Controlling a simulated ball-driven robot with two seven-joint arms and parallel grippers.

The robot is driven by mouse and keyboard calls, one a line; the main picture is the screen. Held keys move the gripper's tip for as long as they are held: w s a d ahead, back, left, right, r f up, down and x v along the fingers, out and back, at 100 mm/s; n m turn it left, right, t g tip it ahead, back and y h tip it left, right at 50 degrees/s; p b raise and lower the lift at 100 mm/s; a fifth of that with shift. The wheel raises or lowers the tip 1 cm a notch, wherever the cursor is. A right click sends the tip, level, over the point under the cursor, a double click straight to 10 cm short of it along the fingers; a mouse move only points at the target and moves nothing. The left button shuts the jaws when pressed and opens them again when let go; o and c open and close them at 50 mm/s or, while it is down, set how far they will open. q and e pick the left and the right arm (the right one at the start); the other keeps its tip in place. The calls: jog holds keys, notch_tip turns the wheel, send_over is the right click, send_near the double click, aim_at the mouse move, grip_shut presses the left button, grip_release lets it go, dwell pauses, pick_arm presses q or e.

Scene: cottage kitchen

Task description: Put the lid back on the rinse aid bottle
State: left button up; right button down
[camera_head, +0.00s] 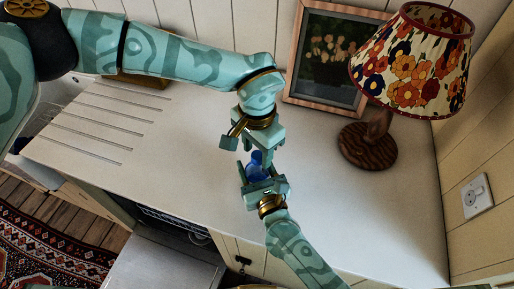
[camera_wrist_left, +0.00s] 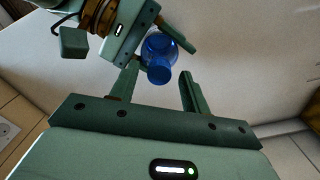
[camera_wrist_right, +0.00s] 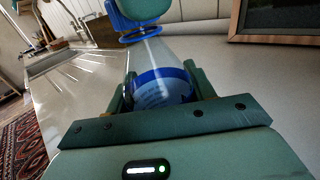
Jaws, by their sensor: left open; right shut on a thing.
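The rinse aid bottle (camera_wrist_right: 160,92), pale with a blue label, is held between the fingers of my right gripper (camera_wrist_right: 160,95) above the worktop. It shows blue in the head view (camera_head: 255,170), partly hidden by the fingers. A round blue piece (camera_wrist_left: 159,74), which looks like the lid, shows at the bottle's top in the left wrist view. I cannot tell whether it is seated. My left gripper (camera_wrist_left: 157,88) is open, directly over the bottle's top, with its fingers on either side of the blue piece and apart from it.
A lamp with a flowered shade (camera_head: 412,62) and a framed picture (camera_head: 325,55) stand at the back right. The worktop (camera_head: 350,210) is clear around the grippers. An open dishwasher (camera_head: 165,255) lies below the front edge. A wall socket (camera_head: 476,196) is at right.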

pick_arm(q)
jog(key=shift+r, duration=2.25)
jog(key=shift+c, duration=0.5)
